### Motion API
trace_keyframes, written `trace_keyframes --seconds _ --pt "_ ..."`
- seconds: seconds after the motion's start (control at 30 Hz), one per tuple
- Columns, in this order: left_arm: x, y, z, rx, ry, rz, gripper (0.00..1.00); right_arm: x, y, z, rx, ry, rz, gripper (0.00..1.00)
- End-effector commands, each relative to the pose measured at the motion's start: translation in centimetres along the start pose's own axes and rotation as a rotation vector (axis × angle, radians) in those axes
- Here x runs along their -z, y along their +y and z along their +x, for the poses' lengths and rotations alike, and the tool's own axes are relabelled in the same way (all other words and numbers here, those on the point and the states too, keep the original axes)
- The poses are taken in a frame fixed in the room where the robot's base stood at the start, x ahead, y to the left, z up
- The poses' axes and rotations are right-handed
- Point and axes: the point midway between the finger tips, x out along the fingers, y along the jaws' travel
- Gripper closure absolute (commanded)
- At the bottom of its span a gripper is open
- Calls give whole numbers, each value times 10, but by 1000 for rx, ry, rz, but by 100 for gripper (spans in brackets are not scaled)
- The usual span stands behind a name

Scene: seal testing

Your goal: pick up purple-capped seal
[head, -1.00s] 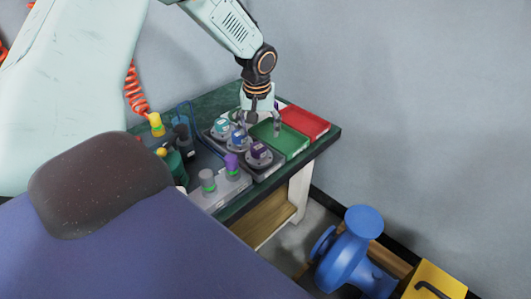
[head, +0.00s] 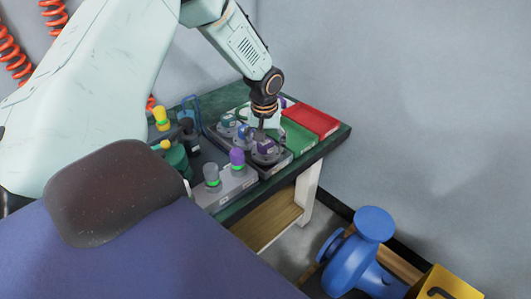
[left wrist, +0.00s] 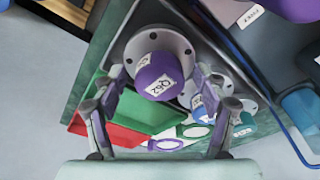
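The purple-capped seal (head: 266,147) sits on a grey round flange at the near end of a row of seals on the bench. In the left wrist view its round purple cap (left wrist: 158,75) carries a white label reading Q62. My left gripper (head: 261,131) is lowered over this seal, pointing down. In the left wrist view its two fingers are spread apart, one on each side of the cap, with gaps between. Its fingers partly hide the seal in the head view. My right gripper is not in view.
Teal (head: 227,121) and blue (head: 243,131) capped seals stand close behind. A green tray (head: 301,137) and red tray (head: 316,118) lie to the right. A grey block (head: 226,191) with grey and bright purple knobs (head: 237,157) stands in front. A blue pump (head: 354,258) is on the floor.

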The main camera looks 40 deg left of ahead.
Motion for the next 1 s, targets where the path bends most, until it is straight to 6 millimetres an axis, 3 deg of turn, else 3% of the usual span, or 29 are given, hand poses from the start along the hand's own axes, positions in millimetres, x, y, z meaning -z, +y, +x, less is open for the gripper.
trace_keyframes --seconds 0.83,1.0 --pt "0 0 -1 -1 1 -1 99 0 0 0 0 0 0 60" --pt "1 0 -2 -2 3 0 100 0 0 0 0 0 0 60"
